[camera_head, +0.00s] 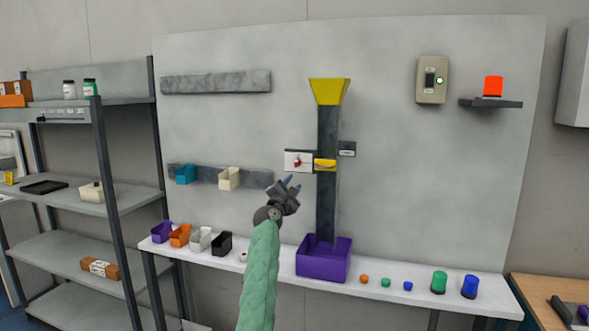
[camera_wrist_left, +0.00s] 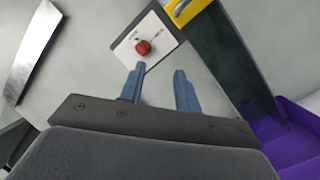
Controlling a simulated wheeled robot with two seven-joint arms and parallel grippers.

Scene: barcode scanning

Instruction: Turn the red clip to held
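The red clip (camera_head: 297,162) is a small red knob on a white plate (camera_head: 291,167) fixed to the wall panel, left of the dark chute. In the left wrist view the red clip (camera_wrist_left: 143,47) sits on the white plate (camera_wrist_left: 157,27), with small marks near it that are too small to read. My left gripper (camera_head: 293,181) is just below the plate, its blue fingers pointing up toward it. The fingers (camera_wrist_left: 160,72) are apart with nothing between them, and the clip lies beyond the left fingertip. No contact shows. My right gripper is not in view.
The dark chute (camera_head: 327,200) with a yellow funnel (camera_head: 329,92) and yellow band stands close right of the plate, above a purple bin (camera_head: 323,264). A small grey box (camera_head: 347,149) is on its right. Small bins and coloured pieces line the white shelf (camera_head: 400,301).

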